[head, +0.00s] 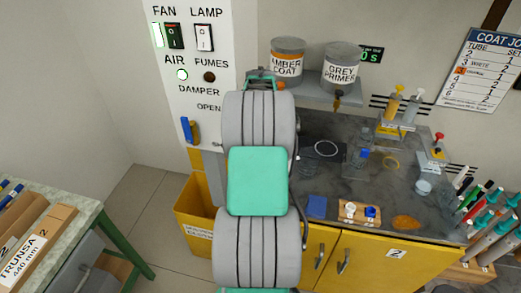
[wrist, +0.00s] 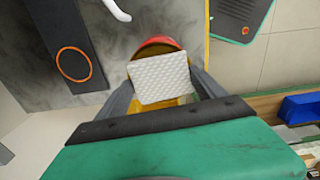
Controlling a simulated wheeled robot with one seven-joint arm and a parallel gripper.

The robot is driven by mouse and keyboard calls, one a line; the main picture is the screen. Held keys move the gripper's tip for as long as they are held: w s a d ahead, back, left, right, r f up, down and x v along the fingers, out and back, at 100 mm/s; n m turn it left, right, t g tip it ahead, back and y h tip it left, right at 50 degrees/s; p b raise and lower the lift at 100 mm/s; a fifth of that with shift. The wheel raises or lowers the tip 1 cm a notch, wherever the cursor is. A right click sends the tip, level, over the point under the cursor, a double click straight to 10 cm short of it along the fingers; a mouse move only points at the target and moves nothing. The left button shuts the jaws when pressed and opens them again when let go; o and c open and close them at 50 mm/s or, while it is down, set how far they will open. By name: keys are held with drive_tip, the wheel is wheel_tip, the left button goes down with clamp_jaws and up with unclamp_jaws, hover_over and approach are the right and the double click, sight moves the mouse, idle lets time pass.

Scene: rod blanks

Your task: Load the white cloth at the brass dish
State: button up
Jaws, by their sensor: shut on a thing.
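The white cloth (wrist: 166,78), a small quilted square, is between the two dark fingers of my gripper (wrist: 164,92) in the wrist view. My gripper is shut on it. A round thing with a red-orange rim (wrist: 157,43) and yellow below shows behind the cloth, partly hidden by it; I cannot tell whether they touch. I cannot clearly make out the brass dish in either view. In the head view my own arm stands in front, and the gripper and cloth are hidden behind it.
A grey worktop (head: 335,185) over yellow cabinets carries a blue pad (head: 317,206), a brown-orange patch (head: 407,222) and dispensers. Amber (head: 288,62) and grey (head: 341,70) paint cans stand on a shelf. A yellow bin (head: 195,222) stands left of the cabinets.

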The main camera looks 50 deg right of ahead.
drive_tip(key=shift+f+b, duration=0.6)
drive_tip(key=shift+f, duration=0.7)
idle(2.4)
drive_tip(key=shift+r+p, duration=2.3)
drive_tip(key=shift+r, duration=1.35)
